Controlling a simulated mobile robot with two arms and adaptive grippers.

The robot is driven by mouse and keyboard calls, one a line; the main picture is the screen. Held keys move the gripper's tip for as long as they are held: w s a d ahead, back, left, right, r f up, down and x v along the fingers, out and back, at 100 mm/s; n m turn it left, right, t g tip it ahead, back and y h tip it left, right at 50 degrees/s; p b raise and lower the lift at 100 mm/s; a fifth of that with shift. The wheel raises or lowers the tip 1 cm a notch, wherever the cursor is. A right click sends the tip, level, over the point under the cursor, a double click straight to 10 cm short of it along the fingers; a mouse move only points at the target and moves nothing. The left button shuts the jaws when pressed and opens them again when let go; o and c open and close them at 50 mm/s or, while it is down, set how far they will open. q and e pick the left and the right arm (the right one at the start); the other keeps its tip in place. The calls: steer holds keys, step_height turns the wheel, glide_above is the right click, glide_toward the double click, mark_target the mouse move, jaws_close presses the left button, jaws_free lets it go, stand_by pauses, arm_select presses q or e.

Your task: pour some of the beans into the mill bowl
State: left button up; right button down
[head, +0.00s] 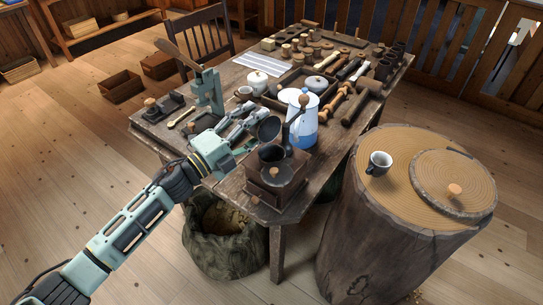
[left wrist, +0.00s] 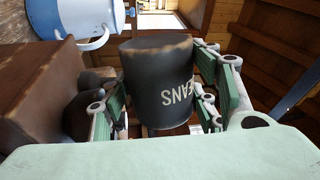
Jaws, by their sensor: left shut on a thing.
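My left gripper (head: 252,132) reaches in over the near part of the table and is shut on a dark tin marked BEANS. The tin (left wrist: 160,85) fills the middle of the left wrist view between the fingers (left wrist: 165,112), its lettering upside down there. In the head view the tin's dark round end (head: 269,128) shows just above the mill. The mill is a brown wooden box (head: 262,192) at the table's near corner, with a dark bowl (head: 277,176) and a crank on top. I see no beans in the tin or the bowl. My right gripper is not in view.
A white and blue pot (head: 304,122) stands close beside the mill; it also shows in the left wrist view (left wrist: 80,20). A lever press (head: 207,92) stands left of the gripper. Wooden pieces crowd the table's back. A mug (head: 379,163) stands on the stump (head: 350,240).

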arm_select(q)
steer(key=shift+s+d+r+m, duration=0.1)
steer(key=shift+s+r+m, duration=0.2)
steer(key=shift+m, duration=0.4)
steer(key=shift+d+f+m+h+b, duration=0.15)
steer(key=shift+f+m+h+b, duration=0.25)
steer(key=shift+m+b, duration=0.5)
steer(key=shift+r, duration=0.1)
steer(key=shift+s, duration=0.1)
steer(key=shift+s+d+r+m+g+b, duration=0.1)
steer(key=shift+s+d+m+g+b, duration=0.1)
steer(key=shift+m, duration=0.5)
steer(key=shift+s+d+r+m+g+b, duration=0.1)
steer(key=shift+s+d+r+m+g, duration=0.05)
steer(key=shift+m, duration=0.55)
steer(key=shift+s+d+r+m+g+b, duration=0.1)
steer(key=shift+s+d+m+g, duration=0.1)
steer(key=shift+m, duration=0.5)
stand_by(2.4)
